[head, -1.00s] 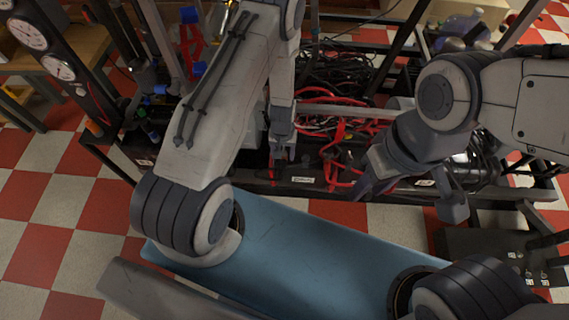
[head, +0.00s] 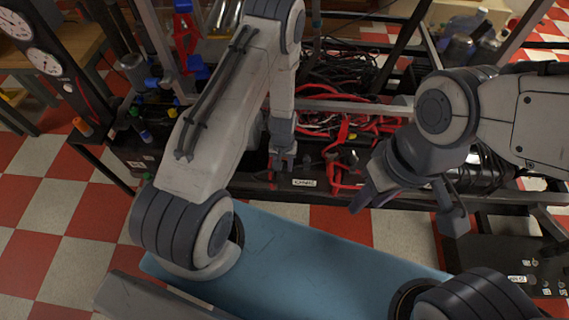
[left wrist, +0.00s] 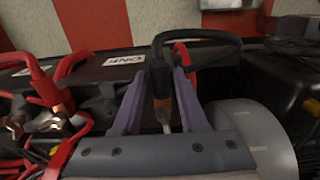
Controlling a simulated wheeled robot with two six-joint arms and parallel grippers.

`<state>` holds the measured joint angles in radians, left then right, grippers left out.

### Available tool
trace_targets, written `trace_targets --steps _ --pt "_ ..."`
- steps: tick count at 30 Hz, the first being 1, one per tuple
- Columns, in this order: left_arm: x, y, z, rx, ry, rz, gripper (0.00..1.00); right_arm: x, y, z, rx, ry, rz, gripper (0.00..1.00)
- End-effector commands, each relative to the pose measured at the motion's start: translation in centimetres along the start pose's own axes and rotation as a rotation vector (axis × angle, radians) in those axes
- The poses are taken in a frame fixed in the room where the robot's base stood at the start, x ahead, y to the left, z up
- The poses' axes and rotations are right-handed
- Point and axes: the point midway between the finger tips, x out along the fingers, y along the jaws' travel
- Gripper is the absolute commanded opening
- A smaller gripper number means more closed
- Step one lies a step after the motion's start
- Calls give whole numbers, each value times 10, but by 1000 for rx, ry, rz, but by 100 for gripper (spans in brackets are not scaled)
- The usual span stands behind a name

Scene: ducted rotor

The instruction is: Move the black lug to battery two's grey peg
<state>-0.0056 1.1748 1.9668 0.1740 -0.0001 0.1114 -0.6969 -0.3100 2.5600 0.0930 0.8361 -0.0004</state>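In the left wrist view, the black lug (left wrist: 158,76) hangs between the two fingers of my left gripper (left wrist: 160,76), at the end of a thick black cable (left wrist: 215,40). A brownish ring and a pale pin show below it; whether it sits on a peg is unclear. Gaps show between the lug and both fingers, so the gripper looks open around it. In the head view my left gripper (head: 283,162) points down at the battery row's near edge. My right gripper (head: 362,198) is to its right; its finger opening cannot be made out. I cannot identify battery two's grey peg.
A red lug (left wrist: 44,86) and red cables lie left of my left gripper in the left wrist view, near a white label (left wrist: 125,60). A grey cylinder (left wrist: 250,135) is close on the right. Red cables (head: 350,125) and black cables (head: 340,70) crowd the rack.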

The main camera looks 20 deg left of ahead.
Motion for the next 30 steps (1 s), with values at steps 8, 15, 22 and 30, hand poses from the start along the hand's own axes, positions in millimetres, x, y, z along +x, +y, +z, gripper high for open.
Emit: trace_targets --steps 8,15,22,30 --pt "0 0 0 0 0 0 0 1 0 0 0 0 0 40" --pt "2 0 2 0 1 0 0 11 1 1 0 0 0 40" --pt "2 0 6 0 0 0 0 20 1 1 0 0 0 40" --pt "2 0 10 0 1 0 0 31 2 2 0 0 0 40"
